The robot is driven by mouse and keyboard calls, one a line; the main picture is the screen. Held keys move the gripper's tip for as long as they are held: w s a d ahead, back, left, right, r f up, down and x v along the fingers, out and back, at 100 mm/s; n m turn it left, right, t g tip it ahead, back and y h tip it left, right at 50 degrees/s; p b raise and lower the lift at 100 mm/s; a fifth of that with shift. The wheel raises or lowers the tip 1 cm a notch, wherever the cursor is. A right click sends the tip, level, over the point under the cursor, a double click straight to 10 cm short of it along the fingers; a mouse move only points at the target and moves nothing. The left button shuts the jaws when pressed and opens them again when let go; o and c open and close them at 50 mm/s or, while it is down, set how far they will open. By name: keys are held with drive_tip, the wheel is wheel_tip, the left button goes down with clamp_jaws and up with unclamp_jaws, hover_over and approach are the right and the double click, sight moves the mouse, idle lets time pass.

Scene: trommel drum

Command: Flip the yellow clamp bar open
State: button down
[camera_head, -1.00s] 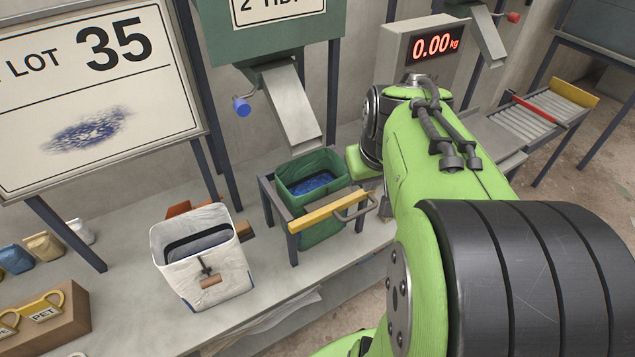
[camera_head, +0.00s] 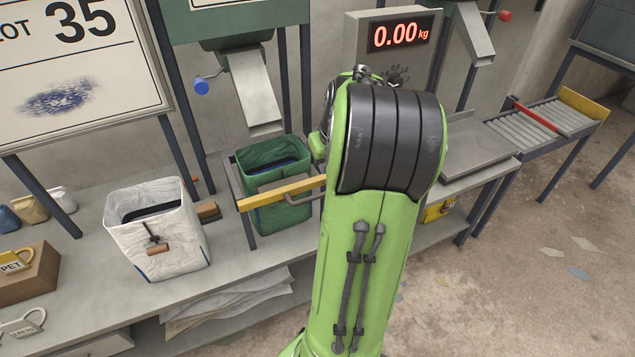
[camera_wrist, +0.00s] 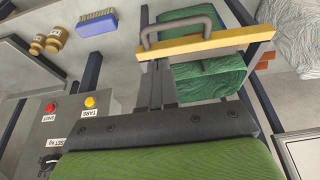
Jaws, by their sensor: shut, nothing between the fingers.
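The yellow clamp bar (camera_head: 282,192) lies across the front of a dark stand, over the green bag (camera_head: 268,155). Its right end and most of its grey handle (camera_head: 317,205) are hidden behind my arm in the head view. In the wrist view the yellow bar (camera_wrist: 205,43) runs nearly level across the top, with the handle (camera_wrist: 180,22) beyond it. My gripper (camera_wrist: 156,72) is shut and empty, its fingertips close to the bar's handle end; I cannot tell whether they touch it. My gripper is hidden behind my arm in the head view.
A white bag (camera_head: 155,230) stands left of the stand on the bench. A grey chute (camera_head: 253,90) hangs above the green bag. The scale display (camera_head: 401,34) reads 0.00 kg. A control panel (camera_wrist: 75,120) with red and yellow buttons sits beside my gripper.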

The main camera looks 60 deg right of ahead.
sight(320, 184)
drive_tip(key=b+x, duration=0.3)
drive_tip(key=x, duration=0.7)
drive_tip(key=shift+b, duration=0.3)
